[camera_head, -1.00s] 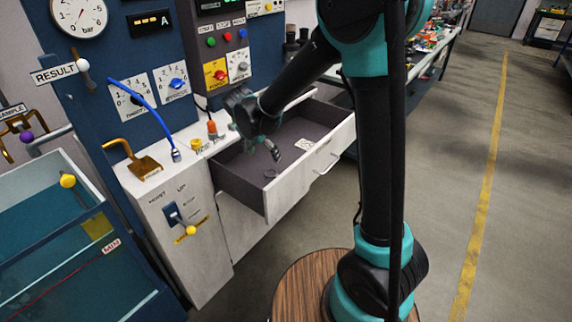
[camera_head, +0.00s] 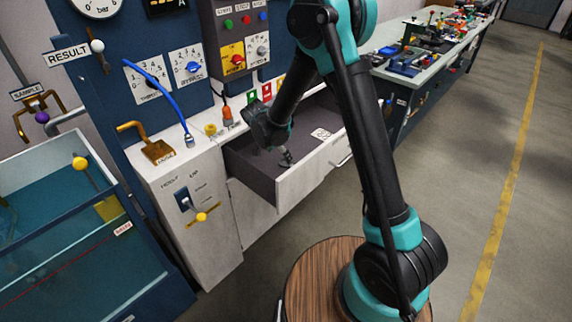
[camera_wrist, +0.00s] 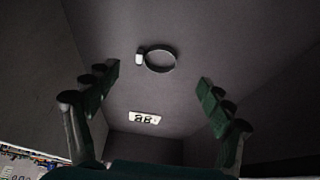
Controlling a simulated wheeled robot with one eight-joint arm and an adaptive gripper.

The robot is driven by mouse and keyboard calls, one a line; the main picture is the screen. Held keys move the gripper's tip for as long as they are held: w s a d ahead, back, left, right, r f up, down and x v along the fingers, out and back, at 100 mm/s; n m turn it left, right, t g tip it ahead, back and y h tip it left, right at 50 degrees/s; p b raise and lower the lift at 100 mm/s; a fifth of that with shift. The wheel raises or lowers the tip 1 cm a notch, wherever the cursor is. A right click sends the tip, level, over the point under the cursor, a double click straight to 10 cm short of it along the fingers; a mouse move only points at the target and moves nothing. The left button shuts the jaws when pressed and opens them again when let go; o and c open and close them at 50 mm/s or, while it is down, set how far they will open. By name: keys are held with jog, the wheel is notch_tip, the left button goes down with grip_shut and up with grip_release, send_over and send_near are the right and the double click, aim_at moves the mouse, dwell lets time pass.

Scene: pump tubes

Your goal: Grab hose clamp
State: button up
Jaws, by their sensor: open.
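The hose clamp (camera_wrist: 160,60) is a thin dark metal ring with a pale screw housing on its left. In the wrist view it lies on the drawer floor, ahead of my gripper and roughly centred between its fingers. My gripper (camera_wrist: 158,88) is open and empty, with one green-padded finger on each side. In the head view my gripper (camera_head: 286,158) is down inside the open drawer (camera_head: 308,172). The clamp cannot be made out in the head view, where my gripper and the drawer front are close to it.
A white label (camera_wrist: 145,118) lies in the drawer, also visible in the head view (camera_head: 321,134). The drawer walls stand close around my gripper. A yellow ring (camera_head: 210,130) and an orange fitting (camera_head: 227,114) stand on the white counter at left. A cluttered workbench (camera_head: 420,60) is behind.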

aim_at(286, 163)
jog(key=shift+d+x, duration=0.2)
jog(key=shift+x, duration=1.25)
jog(key=shift+d+x, duration=0.15)
jog(key=shift+x, duration=1.3)
jog(key=shift+r, duration=0.15)
jog(key=c, duration=1)
